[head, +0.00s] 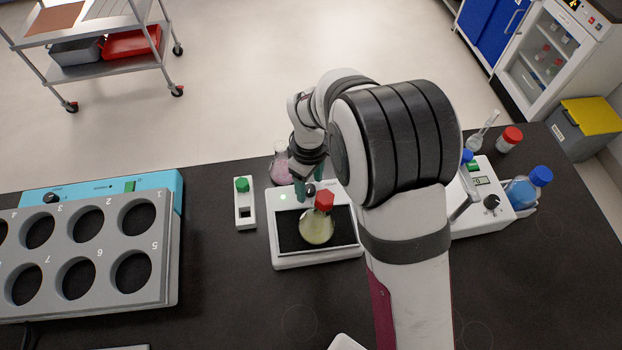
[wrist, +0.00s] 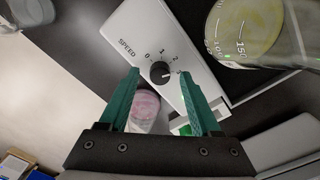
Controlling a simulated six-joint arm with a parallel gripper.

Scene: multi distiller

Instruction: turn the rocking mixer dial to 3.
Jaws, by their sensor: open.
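The rocking mixer (head: 290,260) is a white unit with a dark platform, in the middle of the bench. Its black dial (wrist: 161,72) shows in the wrist view beside the word SPEED and the marks 0 to 3. The dial's pointer is too small to read surely. My gripper (wrist: 159,74) is open, with its green fingertips on either side of the dial in the picture. I cannot tell whether they touch it. In the head view my gripper (head: 311,184) is over the mixer's far edge. A red-capped flask (head: 317,230) of yellowish liquid stands on the platform.
A pink-liquid flask (head: 280,170) stands behind the mixer. A white switch box (head: 244,215) with a green button is to its left, then a grey rack (head: 100,290). A white device (head: 500,205) and blue-capped bottle (head: 528,187) are right. Bare bench lies in front.

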